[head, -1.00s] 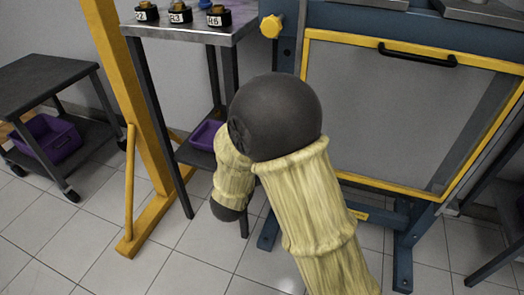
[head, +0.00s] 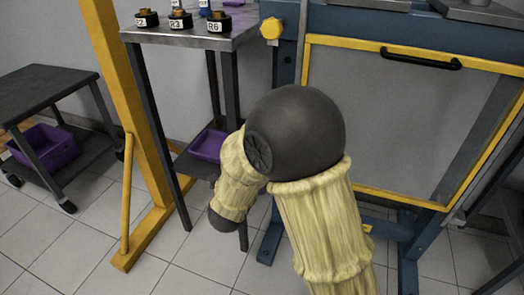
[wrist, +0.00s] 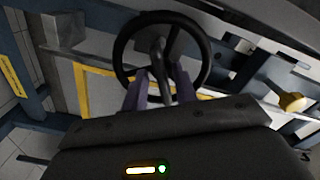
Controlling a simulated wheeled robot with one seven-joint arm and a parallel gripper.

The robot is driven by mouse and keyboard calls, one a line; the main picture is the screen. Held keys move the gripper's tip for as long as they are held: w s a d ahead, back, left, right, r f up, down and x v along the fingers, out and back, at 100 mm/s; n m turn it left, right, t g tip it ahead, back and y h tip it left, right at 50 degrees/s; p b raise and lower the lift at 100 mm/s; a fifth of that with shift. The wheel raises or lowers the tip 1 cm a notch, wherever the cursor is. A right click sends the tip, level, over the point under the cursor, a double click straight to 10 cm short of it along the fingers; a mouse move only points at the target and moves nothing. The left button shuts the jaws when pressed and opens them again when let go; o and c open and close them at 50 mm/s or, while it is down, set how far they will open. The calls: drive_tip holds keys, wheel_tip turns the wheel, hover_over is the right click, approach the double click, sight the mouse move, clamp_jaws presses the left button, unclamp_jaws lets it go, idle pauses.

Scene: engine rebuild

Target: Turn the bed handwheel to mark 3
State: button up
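The black bed handwheel (wrist: 118,48) is in the upper middle of the wrist view, with a rim, a hub and a spoke running down toward me. My gripper (wrist: 162,88) is in front of it. Its two purplish fingers stand apart, one on each side of the lower spoke, near the bottom of the rim. I cannot tell whether they touch it. No mark numbers are readable. In the head view the handwheel and my gripper are not visible; my arm fills the middle.
In the head view a blue frame with a yellow-edged panel (head: 400,110) and a yellow knob (head: 271,28) stands at the right. A dark cart (head: 40,90) is at far left.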

drive_tip(key=shift+d+r, duration=0.1)
drive_tip(key=p+v, duration=0.4)
drive_tip(key=v, duration=1.3)
drive_tip(key=shift+s, duration=0.15)
